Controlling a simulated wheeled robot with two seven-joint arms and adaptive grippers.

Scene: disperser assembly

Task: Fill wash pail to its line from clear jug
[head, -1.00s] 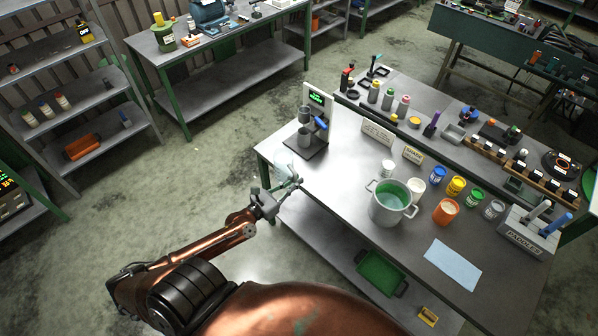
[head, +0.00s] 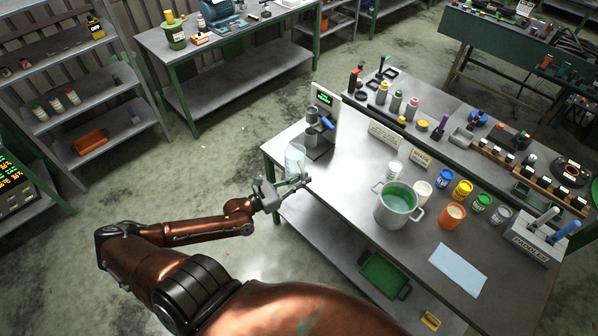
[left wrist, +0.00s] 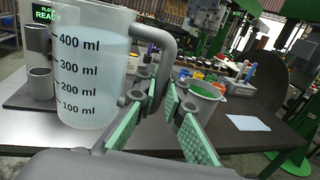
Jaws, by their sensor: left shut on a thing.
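The clear jug (head: 295,158) stands upright by the near left end of the workbench. In the left wrist view the clear jug (left wrist: 88,75) shows black marks from 100 to 400 ml and pale bluish contents reaching near the top mark. My left gripper (head: 285,190) is shut on its grey handle, seen between the green finger pads (left wrist: 160,125) in the wrist view. A grey two-handled pail (head: 380,209), green inside, stands on the bench to the right; it may be the wash pail. I cannot make out a line in it. My right gripper is out of view.
A dispenser with a green display (head: 323,99) stands behind the jug. Several small paint tins, an orange tub (head: 451,219) and a white cup (head: 422,192) stand right of the pail. A blue sheet (head: 458,270) lies at the front.

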